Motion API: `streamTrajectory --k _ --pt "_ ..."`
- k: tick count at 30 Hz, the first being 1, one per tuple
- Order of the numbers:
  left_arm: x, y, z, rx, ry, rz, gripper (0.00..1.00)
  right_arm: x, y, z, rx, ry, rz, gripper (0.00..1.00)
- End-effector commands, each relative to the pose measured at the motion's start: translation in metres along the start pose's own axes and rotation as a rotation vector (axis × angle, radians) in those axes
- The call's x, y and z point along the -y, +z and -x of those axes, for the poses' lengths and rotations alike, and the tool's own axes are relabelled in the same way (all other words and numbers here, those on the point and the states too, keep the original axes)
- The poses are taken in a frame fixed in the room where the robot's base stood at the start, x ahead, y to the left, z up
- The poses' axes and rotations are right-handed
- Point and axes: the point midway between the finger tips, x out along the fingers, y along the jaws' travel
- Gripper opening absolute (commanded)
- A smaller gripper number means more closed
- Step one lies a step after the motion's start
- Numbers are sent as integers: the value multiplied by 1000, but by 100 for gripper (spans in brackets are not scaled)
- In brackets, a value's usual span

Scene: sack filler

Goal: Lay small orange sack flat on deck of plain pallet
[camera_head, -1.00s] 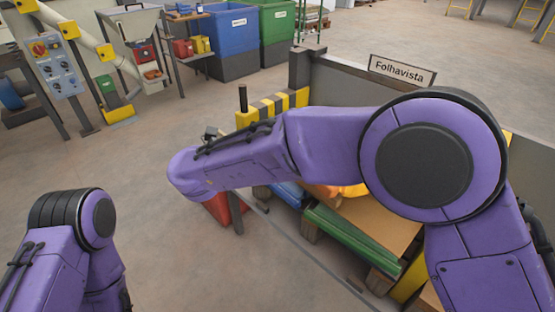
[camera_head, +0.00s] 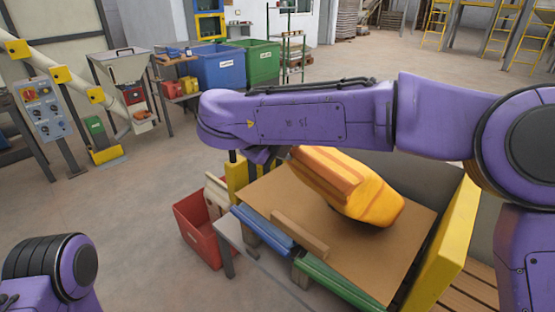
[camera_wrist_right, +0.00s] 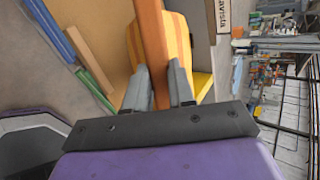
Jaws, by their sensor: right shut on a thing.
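The small orange sack (camera_head: 350,187), with yellow and darker orange stripes, is tilted over a brown board (camera_head: 280,205). Its left end is higher, under my right forearm, and its lower right end is close to the board; I cannot tell whether it touches. My right gripper (camera_wrist_right: 160,88) is shut on the sack, with a finger on each side of an orange-brown strip. In the head view its fingertips are hidden behind my arm. Wooden slats (camera_head: 468,292) at the lower right look like a pallet deck; I cannot tell whether this is the plain pallet. My left gripper is out of view.
A yellow panel (camera_head: 445,245) stands upright between the board and the slats. Blue (camera_head: 262,228) and green (camera_head: 335,283) pieces and a wooden bar (camera_head: 300,235) lie along the board's front edge. A red bin (camera_head: 195,230) stands left.

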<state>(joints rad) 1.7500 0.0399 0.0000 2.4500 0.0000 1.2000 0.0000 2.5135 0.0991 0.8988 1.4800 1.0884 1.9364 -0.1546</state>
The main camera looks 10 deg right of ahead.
Motion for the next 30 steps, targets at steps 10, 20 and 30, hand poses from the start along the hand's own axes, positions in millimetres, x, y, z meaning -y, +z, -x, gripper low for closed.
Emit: streamTrajectory --k 10,20,30 --pt "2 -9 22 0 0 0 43 62 -3 0 10 152 -45 0" --pt "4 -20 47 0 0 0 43 116 -8 -6 18 295 -84 0" --pt "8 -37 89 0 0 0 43 171 -15 -21 25 437 -121 0"
